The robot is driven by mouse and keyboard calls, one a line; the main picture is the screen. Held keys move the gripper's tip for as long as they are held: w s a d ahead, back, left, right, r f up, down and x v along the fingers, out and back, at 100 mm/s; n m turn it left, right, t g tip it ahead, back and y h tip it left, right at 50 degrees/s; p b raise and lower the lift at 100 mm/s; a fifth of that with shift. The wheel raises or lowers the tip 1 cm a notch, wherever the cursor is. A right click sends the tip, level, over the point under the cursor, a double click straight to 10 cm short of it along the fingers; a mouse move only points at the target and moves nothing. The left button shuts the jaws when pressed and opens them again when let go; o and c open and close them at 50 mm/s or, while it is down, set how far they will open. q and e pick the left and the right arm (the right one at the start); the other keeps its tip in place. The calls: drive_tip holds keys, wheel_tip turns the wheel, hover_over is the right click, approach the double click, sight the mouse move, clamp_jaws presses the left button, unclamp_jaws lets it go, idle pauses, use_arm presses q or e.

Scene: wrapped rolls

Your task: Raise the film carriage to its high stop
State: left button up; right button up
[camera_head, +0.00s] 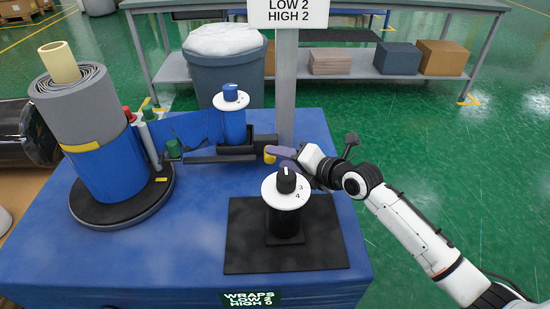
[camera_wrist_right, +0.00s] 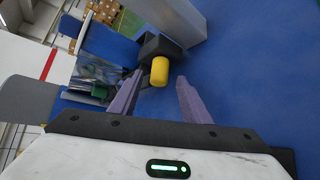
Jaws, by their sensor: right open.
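The film carriage (camera_head: 236,152) is a dark bracket at the grey mast (camera_head: 286,95), low down near the blue table top. It carries a blue film roll (camera_head: 234,126) with a white dial on top. A yellow knob (camera_head: 269,155) sticks out from the carriage's front; it also shows in the right wrist view (camera_wrist_right: 159,72). My right gripper (camera_wrist_right: 157,90) is open, its purple fingers pointing at the knob, one on each side of the line to it. The knob's end lies just beyond or level with the fingertips; contact cannot be told. My left gripper is out of view.
A wrapped grey-and-blue roll (camera_head: 85,130) stands on a dark turntable (camera_head: 125,205) at left. A black post with a white dial (camera_head: 286,191) stands on a black mat (camera_head: 245,255) in front of my gripper. A sign (camera_head: 288,12) reads LOW 2, HIGH 2.

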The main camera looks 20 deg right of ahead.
drive_tip(key=shift+x, duration=1.55)
clamp_jaws()
